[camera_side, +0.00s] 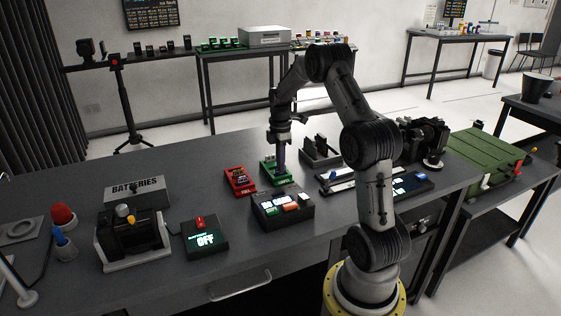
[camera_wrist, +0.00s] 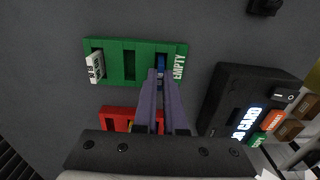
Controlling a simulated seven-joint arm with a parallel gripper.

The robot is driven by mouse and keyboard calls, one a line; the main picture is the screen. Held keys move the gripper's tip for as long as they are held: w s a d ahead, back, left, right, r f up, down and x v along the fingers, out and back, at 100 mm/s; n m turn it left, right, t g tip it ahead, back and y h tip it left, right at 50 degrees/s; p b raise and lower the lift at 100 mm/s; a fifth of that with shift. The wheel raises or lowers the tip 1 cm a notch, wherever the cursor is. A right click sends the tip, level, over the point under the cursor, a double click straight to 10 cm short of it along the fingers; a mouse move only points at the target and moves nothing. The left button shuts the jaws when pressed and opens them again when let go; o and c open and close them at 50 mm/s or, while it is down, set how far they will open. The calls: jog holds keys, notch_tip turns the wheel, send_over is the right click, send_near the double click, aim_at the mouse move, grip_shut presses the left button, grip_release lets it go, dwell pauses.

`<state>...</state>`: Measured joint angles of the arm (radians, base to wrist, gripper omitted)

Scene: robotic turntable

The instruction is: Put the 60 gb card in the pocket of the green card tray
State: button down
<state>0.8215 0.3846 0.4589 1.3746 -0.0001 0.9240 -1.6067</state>
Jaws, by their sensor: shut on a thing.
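The green card tray (camera_wrist: 112,62) lies under my gripper in the wrist view, with "EMPTY" printed at its right end. It also shows in the side view (camera_side: 268,172). A white-labelled card (camera_wrist: 96,67) stands in its left pocket, and the middle pocket looks empty. My gripper (camera_wrist: 160,76) points down with its purple fingers at the right pocket, closed on a blue card (camera_wrist: 161,61). The blue card is at or in that pocket; its depth and any label are hidden. In the side view my gripper (camera_side: 281,172) reaches down to the tray.
A red tray (camera_wrist: 112,112), marked "FULL" in the side view (camera_side: 239,181), sits close beside the green one. A black card-reading device (camera_wrist: 228,92) with a lit screen and coloured buttons stands to the right in the wrist view. Bare grey table lies left of the green tray.

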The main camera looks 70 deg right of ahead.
jog(key=shift+f, duration=0.25)
jog(key=c, duration=0.9)
grip_release()
notch_tip(320, 180, up, 14)
jog(key=shift+f, duration=0.1)
